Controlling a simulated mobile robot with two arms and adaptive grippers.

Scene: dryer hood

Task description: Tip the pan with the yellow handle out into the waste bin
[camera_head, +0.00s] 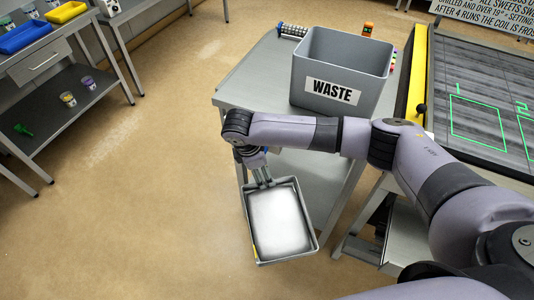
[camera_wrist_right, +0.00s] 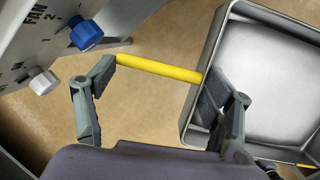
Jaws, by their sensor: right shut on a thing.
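The grey rectangular pan (camera_head: 281,222) is off to the left of the cart's lower shelf, held above the floor. Its open side faces up toward the head camera, and a pale white layer covers its bottom. My right gripper (camera_head: 263,179) is at the pan's far edge, shut on it. In the right wrist view the yellow handle (camera_wrist_right: 160,69) spans between the two fingers, and the pan (camera_wrist_right: 270,75) lies at the right. The grey waste bin (camera_head: 313,95), labelled WASTE, stands upright on the cart top, beyond my right forearm. My left gripper is out of view.
The cart top (camera_head: 248,88) has free room left of the bin. A striped roller (camera_head: 292,31) and an orange item (camera_head: 368,28) are behind it. A dark panel with green outlines (camera_head: 480,90) is at the right. A table with trays (camera_head: 35,50) is at the left.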

